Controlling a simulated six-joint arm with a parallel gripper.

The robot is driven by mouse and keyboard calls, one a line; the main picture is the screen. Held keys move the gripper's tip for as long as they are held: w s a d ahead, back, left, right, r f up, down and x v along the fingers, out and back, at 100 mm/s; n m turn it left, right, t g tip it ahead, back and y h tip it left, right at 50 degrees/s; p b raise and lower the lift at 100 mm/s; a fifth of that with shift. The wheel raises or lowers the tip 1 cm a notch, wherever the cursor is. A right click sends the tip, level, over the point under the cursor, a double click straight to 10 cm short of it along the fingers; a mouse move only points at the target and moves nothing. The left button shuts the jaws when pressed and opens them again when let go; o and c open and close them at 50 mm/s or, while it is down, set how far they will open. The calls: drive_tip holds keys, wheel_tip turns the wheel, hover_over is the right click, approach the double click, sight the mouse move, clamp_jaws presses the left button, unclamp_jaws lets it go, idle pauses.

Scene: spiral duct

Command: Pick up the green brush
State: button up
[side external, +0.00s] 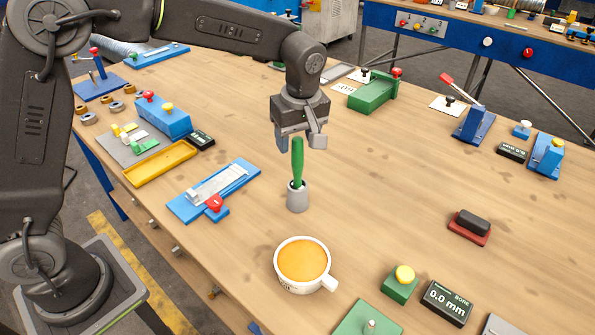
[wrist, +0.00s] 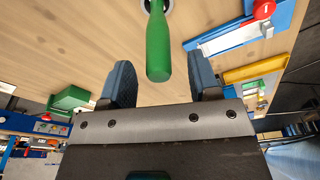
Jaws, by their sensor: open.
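The green brush (side external: 298,162) stands upright with its lower end in a small grey cup (side external: 298,198) on the wooden table. Its green handle points up. In the wrist view the handle (wrist: 158,45) shows near the top middle, with its tip close to the gap between the jaws. My gripper (side external: 300,143) is directly above and around the top of the handle. In the wrist view my gripper (wrist: 162,85) is open, with one finger on each side and space between each finger and the handle. The brush's lower end is hidden inside the cup.
A white mug of orange liquid (side external: 303,261) stands in front of the cup. A blue fixture with a red knob (side external: 215,190) lies to the left. A black block on a red base (side external: 471,226) is at the right.

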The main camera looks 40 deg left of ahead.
sight(297, 173)
drive_tip(key=shift+w+a+f, duration=0.1)
drive_tip(key=shift+a+f, duration=0.05)
drive_tip(key=shift+f, duration=1.3)
drive_tip(key=shift+c, duration=0.4)
drive_tip(key=c, duration=0.9)
drive_tip(key=shift+r, duration=0.1)
drive_tip(key=shift+c, duration=0.2)
